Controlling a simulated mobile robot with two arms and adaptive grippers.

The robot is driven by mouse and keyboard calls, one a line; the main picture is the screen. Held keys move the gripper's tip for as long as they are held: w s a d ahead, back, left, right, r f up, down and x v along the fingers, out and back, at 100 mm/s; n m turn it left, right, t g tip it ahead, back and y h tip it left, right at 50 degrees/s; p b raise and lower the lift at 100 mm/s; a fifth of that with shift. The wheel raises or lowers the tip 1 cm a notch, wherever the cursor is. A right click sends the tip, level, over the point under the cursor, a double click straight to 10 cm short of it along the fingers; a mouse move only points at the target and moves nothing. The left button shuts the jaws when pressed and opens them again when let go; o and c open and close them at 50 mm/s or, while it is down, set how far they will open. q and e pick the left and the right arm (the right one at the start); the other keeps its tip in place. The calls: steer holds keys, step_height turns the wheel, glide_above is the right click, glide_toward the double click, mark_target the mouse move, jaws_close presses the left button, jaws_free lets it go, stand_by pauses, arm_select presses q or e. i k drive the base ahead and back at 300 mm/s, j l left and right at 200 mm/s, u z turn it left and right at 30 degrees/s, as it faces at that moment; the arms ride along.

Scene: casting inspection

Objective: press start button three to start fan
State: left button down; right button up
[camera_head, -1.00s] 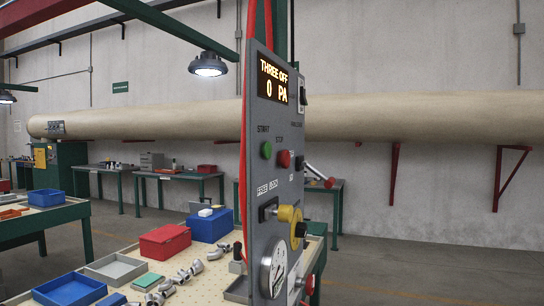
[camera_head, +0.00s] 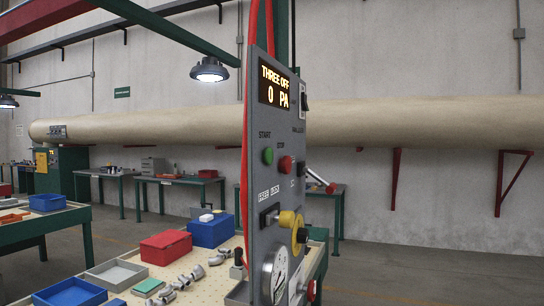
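The grey control panel (camera_head: 266,210) stands upright in the middle of the head view, seen at a steep angle. Its display (camera_head: 273,84) reads "THREE OFF" and "0 PA". The green start button (camera_head: 267,156) sits under the label START. The red stop button (camera_head: 286,164) is to its right. Below them are a yellow selector or knob (camera_head: 287,220) and a round gauge (camera_head: 275,277). Neither of my grippers shows in this view, and nothing touches the panel.
A table behind the panel holds a red box (camera_head: 165,246), blue bins (camera_head: 70,292), a grey tray (camera_head: 116,273) and several metal fittings (camera_head: 180,284). A large beige duct (camera_head: 400,122) runs along the wall. Floor on the right is clear.

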mark_target(267, 155)
steer(key=i+l+u, duration=0.15)
steer(key=l+u, duration=0.2)
steer(key=l, duration=1.25)
steer(key=l+u, duration=0.4)
steer(key=l, duration=1.2)
steer(key=k, duration=0.05)
